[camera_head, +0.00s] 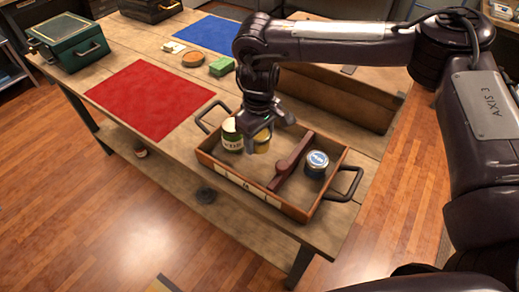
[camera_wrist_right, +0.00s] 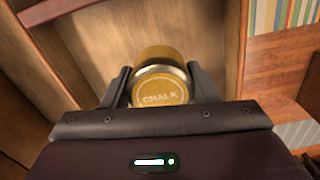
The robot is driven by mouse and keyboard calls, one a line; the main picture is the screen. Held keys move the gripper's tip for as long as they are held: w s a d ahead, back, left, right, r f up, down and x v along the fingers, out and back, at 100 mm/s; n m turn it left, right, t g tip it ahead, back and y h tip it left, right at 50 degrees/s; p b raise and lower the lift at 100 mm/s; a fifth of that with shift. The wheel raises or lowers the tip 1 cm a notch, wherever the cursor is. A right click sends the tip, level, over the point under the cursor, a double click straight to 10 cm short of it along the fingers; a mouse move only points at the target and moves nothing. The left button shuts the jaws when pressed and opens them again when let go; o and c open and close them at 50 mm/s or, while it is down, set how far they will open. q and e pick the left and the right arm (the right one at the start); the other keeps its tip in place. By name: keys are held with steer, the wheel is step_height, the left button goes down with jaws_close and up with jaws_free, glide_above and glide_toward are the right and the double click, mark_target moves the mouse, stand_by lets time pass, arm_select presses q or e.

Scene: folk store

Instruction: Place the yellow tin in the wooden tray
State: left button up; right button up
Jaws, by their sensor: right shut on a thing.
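The yellow tin (camera_head: 263,142), its lid reading CHALK in the right wrist view (camera_wrist_right: 160,92), is inside the left compartment of the wooden tray (camera_head: 213,162). My right gripper (camera_head: 254,133) reaches down over that compartment and is shut on the tin, with one finger on each side in the right wrist view (camera_wrist_right: 160,84). The tin looks upright. I cannot tell whether its base touches the tray floor. A green and cream tin (camera_head: 232,138) stands just left of it in the same compartment. My left gripper is not in view.
A blue tin (camera_head: 316,163) stands in the tray's right compartment, beyond the divider (camera_head: 291,161). The tray has dark end handles. A red mat (camera_head: 148,98), blue mat (camera_head: 207,35), green block (camera_head: 221,66) and green box (camera_head: 68,42) lie on the table. A long wooden box (camera_head: 335,98) stands behind.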

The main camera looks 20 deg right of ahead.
mark_target(259, 159)
steer(key=shift+f, duration=2.4)
steer(key=shift+f, duration=0.1)
steer(key=o, duration=1)
step_height(259, 159, up, 11)
steer(key=shift+r, duration=0.65)
steer(key=shift+s+f, duration=0.1)
